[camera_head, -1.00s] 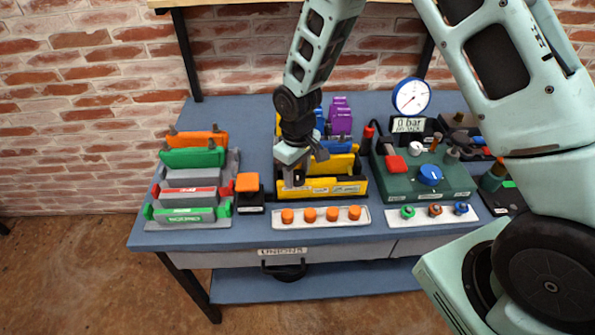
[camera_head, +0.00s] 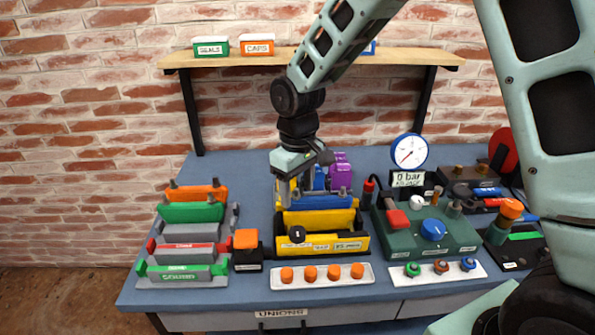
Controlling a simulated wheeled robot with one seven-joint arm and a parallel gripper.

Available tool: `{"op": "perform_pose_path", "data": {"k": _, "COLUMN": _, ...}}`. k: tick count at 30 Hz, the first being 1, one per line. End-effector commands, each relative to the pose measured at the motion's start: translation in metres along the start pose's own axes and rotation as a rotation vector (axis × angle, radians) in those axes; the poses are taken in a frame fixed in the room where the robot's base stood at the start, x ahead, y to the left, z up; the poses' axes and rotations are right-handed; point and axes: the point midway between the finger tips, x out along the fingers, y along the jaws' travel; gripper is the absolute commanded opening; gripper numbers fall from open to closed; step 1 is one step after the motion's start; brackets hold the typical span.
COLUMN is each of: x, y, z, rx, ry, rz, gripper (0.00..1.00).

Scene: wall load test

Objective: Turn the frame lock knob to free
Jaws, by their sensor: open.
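A black knob (camera_head: 297,234) sits at the left end of the front face of the yellow frame (camera_head: 325,241). I take it to be the frame lock knob. Small pale labels are under and beside it, too small to read surely, and I cannot tell which way the knob points. My gripper (camera_head: 285,203) is open and empty, pointing down. In the picture it is above and slightly left of the knob, apart from it. It covers part of the yellow blocks behind.
An orange-topped black box (camera_head: 247,249) stands just left of the frame. A white strip with several orange caps (camera_head: 321,274) lies in front. A green panel with a blue knob (camera_head: 433,230) and a gauge (camera_head: 409,152) is right. Clamp-like stands (camera_head: 187,250) are left.

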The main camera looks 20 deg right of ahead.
Motion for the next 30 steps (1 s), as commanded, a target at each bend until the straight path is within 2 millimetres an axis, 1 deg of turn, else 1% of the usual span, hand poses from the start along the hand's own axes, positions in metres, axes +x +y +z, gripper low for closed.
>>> {"op": "perform_pose_path", "data": {"k": 1, "x": -0.011, "y": 0.001, "z": -0.001, "rx": 0.001, "ry": 0.006, "rz": 0.002, "gripper": 0.59}}
{"op": "perform_pose_path", "data": {"k": 3, "x": -0.023, "y": 0.0, "z": -0.001, "rx": 0.0, "ry": 0.004, "rz": 0.002, "gripper": 0.59}}
{"op": "perform_pose_path", "data": {"k": 6, "x": -0.036, "y": 0.001, "z": -0.001, "rx": -0.001, "ry": 0.003, "rz": 0.002, "gripper": 0.59}}
{"op": "perform_pose_path", "data": {"k": 9, "x": -0.045, "y": 0.0, "z": -0.001, "rx": -0.001, "ry": 0.002, "rz": 0.001, "gripper": 0.59}}
{"op": "perform_pose_path", "data": {"k": 14, "x": -0.05, "y": 0.0, "z": 0.0, "rx": -0.001, "ry": -0.001, "rz": 0.0, "gripper": 0.59}}
{"op": "perform_pose_path", "data": {"k": 26, "x": -0.05, "y": 0.0, "z": 0.0, "rx": -0.001, "ry": 0.0, "rz": 0.0, "gripper": 0.59}}
{"op": "perform_pose_path", "data": {"k": 28, "x": -0.052, "y": -0.007, "z": 0.003, "rx": -0.008, "ry": 0.002, "rz": -0.003, "gripper": 0.59}}
{"op": "perform_pose_path", "data": {"k": 29, "x": -0.053, "y": -0.014, "z": 0.006, "rx": -0.014, "ry": 0.005, "rz": -0.006, "gripper": 0.59}}
{"op": "perform_pose_path", "data": {"k": 30, "x": -0.056, "y": -0.026, "z": 0.013, "rx": -0.025, "ry": 0.008, "rz": -0.012, "gripper": 0.59}}
